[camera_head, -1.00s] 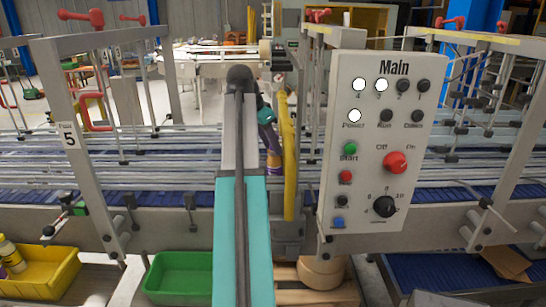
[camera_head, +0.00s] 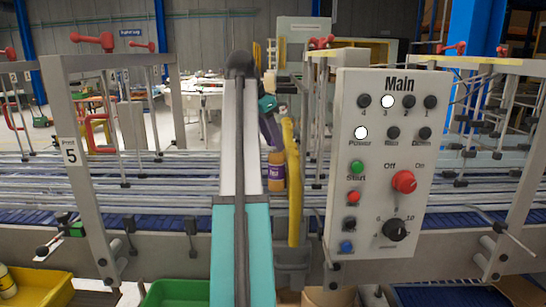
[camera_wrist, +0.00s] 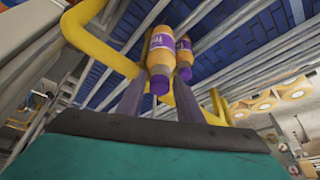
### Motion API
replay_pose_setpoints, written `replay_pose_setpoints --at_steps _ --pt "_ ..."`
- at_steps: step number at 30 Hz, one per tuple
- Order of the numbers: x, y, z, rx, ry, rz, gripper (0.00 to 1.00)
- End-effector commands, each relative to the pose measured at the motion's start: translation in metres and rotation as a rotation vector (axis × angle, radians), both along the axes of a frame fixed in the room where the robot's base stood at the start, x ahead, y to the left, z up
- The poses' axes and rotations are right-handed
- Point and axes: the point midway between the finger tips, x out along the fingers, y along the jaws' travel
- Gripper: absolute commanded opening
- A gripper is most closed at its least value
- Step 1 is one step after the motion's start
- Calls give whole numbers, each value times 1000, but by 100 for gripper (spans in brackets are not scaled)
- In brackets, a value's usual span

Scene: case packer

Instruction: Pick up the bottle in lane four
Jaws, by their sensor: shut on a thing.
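An orange bottle with a purple label and purple cap (camera_wrist: 161,48) is between the two grey-purple fingers of my gripper (camera_wrist: 160,84) in the wrist view. My gripper is shut on it. A second, similar bottle (camera_wrist: 185,56) is close behind on the right; I cannot tell whether they touch. In the head view an orange bottle with a purple label (camera_head: 276,171) hangs just below my gripper's purple fingers (camera_head: 271,135), in front of the conveyor rails. The lane number is not readable there.
A yellow curved rail (camera_head: 292,185) stands right beside the bottle. A control panel marked Main (camera_head: 382,165) is to the right, with its number 3 light lit. A post marked 5 (camera_head: 73,150) is at left. Yellow (camera_head: 35,287) and green (camera_head: 176,292) bins sit below.

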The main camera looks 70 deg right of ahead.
Motion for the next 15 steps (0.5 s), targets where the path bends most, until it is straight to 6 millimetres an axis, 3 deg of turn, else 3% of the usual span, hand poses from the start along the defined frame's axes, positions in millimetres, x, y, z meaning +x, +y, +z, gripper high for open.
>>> replay_pose_setpoints --at_steps 7,15 --pt "1 -1 23 -1 0 -1 0" --pt "27 10 20 -5 -2 3 0"
